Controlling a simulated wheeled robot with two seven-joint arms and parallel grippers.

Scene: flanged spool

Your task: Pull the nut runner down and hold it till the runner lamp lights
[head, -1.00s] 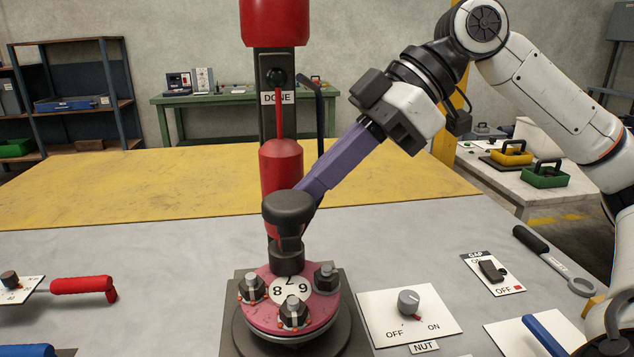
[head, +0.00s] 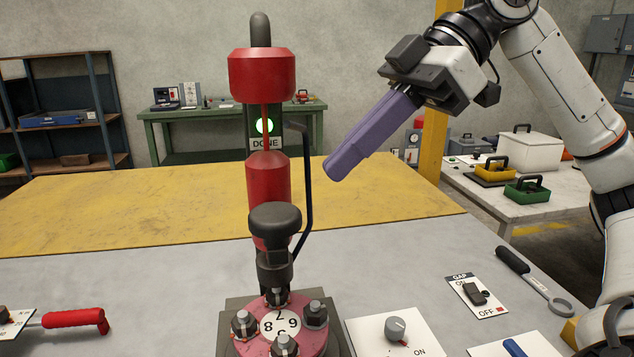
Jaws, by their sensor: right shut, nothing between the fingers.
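The nut runner stands upright at the centre, with a red body (head: 268,185), a dark rounded head (head: 275,218) and a dark bent bar (head: 308,190) at its right. Its lower end is over a nut at the back of the pink flanged spool (head: 250,348); whether they touch is unclear. My right gripper (head: 335,170), with long purple fingers, is shut and empty. It is raised to the right of the runner, apart from it. My left gripper is out of view.
A NUT switch panel (head: 372,330) and a GAP switch panel (head: 477,296) lie right of the spool. A wrench (head: 535,281) lies at the far right. A red handle (head: 73,318) is at the left. The yellow board (head: 120,215) behind is bare.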

